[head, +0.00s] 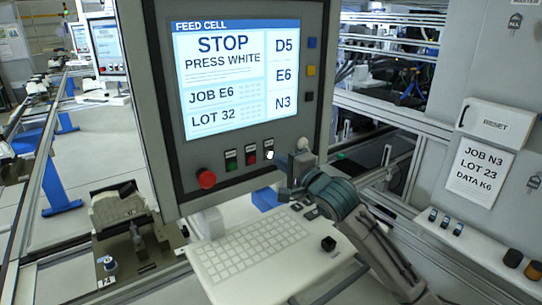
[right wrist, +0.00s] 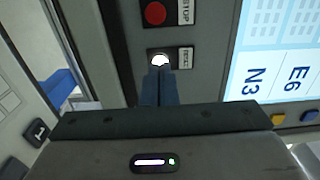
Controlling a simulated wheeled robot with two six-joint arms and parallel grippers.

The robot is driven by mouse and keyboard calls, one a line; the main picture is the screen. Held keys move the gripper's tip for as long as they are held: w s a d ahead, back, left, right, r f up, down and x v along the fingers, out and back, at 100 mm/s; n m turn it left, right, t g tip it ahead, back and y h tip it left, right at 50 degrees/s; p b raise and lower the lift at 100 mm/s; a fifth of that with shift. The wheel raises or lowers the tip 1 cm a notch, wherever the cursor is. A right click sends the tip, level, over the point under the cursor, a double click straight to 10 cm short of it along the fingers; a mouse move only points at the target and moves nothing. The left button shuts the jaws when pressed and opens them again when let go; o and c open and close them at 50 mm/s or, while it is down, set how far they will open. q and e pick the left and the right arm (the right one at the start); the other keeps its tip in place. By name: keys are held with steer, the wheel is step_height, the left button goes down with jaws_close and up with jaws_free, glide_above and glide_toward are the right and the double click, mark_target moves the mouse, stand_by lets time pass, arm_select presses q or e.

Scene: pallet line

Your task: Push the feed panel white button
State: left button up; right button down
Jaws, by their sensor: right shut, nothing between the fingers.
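The feed panel (head: 160,100) stands upright with its lit screen reading STOP, PRESS WHITE. Its white button (head: 269,154) is at the right end of the lower button row. In the right wrist view the white button (right wrist: 159,58) looks bright, beside a RESET label, its lower part hidden by my fingertips. My right gripper (head: 280,161) is shut and empty, close in front of this button. In the right wrist view its fingertips (right wrist: 159,74) overlap the button's lower edge; I cannot tell whether they touch it. My left gripper is not in view.
A keyboard shelf (head: 240,255) juts out below.

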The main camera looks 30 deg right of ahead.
steer(key=shift+w, duration=1)
stand_by(0.3)
steer(key=shift+s+d, duration=0.1)
steer(key=shift+s, duration=2.4)
